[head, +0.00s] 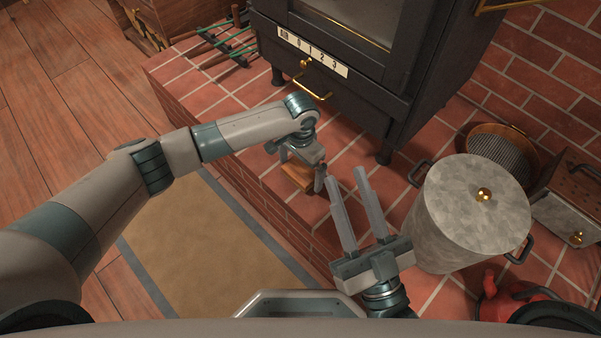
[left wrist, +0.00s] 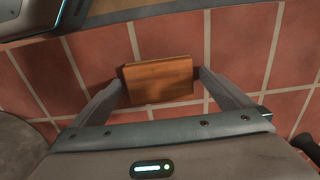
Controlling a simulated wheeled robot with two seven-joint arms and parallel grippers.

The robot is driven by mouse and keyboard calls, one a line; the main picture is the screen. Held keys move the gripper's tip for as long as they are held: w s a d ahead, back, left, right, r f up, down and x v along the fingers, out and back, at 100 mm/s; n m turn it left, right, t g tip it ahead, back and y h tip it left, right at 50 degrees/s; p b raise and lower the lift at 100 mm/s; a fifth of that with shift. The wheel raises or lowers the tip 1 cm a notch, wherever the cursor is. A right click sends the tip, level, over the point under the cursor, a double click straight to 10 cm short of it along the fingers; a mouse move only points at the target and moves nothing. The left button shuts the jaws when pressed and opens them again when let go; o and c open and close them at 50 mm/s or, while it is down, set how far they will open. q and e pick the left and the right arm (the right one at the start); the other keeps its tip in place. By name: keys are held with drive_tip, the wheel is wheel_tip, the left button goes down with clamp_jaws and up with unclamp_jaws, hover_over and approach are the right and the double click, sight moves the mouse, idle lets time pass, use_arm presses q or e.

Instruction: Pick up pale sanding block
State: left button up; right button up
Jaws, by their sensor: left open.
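A small orange-brown wooden block (head: 298,176), which I take to be the sanding block, lies on the brick hearth near its front edge. It shows whole in the left wrist view (left wrist: 158,80). My left gripper (head: 302,169) is over the block and partly hides it in the head view. Its jaws are open, with one fingertip close to each end of the block; I cannot tell whether either touches. My right gripper (head: 347,178) is open and empty, to the right of the block, fingers pointing away from me.
A black stove (head: 345,90) stands behind the block. Green-handled tools (head: 228,45) lie at the back left. A tan mat (head: 215,245) covers the floor before the hearth.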

sight(303, 170)
idle(0.4)
use_arm(q)
drive_tip(key=c, duration=1.2)
drive_tip(key=shift+r, duration=0.1)
drive_tip(key=shift+r, duration=0.4)
drive_tip(key=r+p, duration=0.1)
drive_tip(key=r, duration=0.2)
drive_tip(key=shift+d+r+p, duration=0.35)
drive_tip(key=shift+p, duration=0.05)
drive_tip(key=d+r, duration=0.2)
drive_tip(key=d, duration=0.1)
drive_tip(key=d+r+p, duration=0.1)
drive_tip(key=d+r, duration=0.1)
drive_tip(key=d, duration=0.2)
drive_tip(key=w+d+r, duration=0.1)
drive_tip(key=d+r, duration=0.1)
drive_tip(key=d, duration=0.2)
drive_tip(key=shift+r, duration=0.15)
use_arm(e)
drive_tip(key=w+d+f+g+h, duration=0.1)
drive_tip(key=w+f+g+h, duration=0.1)
drive_tip(key=f+g, duration=0.4)
wheel_tip(303, 170, down, 4)
drive_tip(key=shift+w+f, duration=0.25)
drive_tip(key=shift+w, duration=0.3)
